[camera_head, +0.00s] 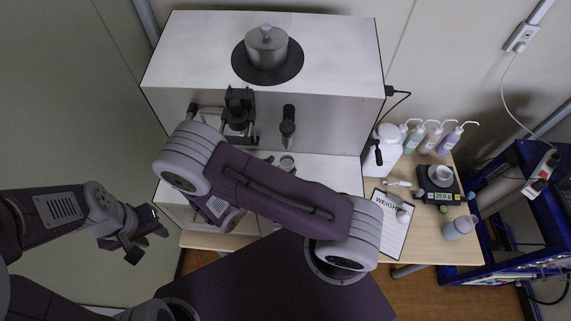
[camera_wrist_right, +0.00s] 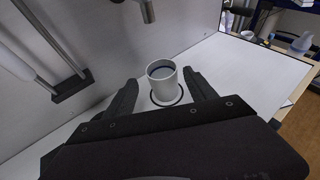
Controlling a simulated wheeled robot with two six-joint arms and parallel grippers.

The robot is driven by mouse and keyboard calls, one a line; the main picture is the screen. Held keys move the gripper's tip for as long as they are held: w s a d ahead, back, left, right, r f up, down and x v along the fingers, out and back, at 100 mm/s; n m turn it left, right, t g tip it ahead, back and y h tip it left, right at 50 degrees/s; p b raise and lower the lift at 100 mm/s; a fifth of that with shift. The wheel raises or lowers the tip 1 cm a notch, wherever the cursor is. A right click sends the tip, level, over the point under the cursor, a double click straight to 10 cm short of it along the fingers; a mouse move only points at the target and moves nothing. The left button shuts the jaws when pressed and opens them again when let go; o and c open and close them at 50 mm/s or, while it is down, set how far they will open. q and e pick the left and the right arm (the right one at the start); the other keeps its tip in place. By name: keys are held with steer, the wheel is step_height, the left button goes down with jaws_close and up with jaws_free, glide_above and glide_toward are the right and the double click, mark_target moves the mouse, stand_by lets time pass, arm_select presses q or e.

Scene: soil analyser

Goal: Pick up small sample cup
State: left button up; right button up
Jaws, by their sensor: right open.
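The small sample cup (camera_wrist_right: 164,82) is white, with something dark inside. It stands upright on a ring-marked spot of the white analyser ledge. In the head view my right arm hides most of that gripper. My left gripper (camera_head: 147,234) looks open and empty, off to the left, away from the analyser.
The analyser (camera_head: 330,60) rises behind the ledge, with a nozzle (camera_wrist_right: 148,10) above and behind the cup. A metal lidded pot (camera_head: 267,46) sits on top. At right, a wooden table holds a scale (camera_head: 437,186), bottles (camera_head: 432,139) and a weighing sheet (camera_head: 390,236).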

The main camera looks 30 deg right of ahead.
mark_target(290, 160)
steer(key=shift+x, duration=1.25)
steer(key=p+x, duration=0.1)
steer(key=x, duration=0.2)
steer(key=p+x, duration=0.1)
steer(key=shift+s+d+p, duration=0.2)
steer(key=shift+d+p, duration=0.1)
steer(key=shift+f, duration=0.15)
steer(key=shift+w+a, duration=0.1)
steer(key=shift+f, duration=0.15)
steer(key=c, duration=0.8)
jaws_close()
arm_select(q)
steer(key=r, duration=0.1)
steer(key=d+r, duration=0.1)
steer(key=shift+w+d+r, duration=0.15)
steer(key=shift+w+r, duration=0.2)
steer(key=shift+r, duration=0.05)
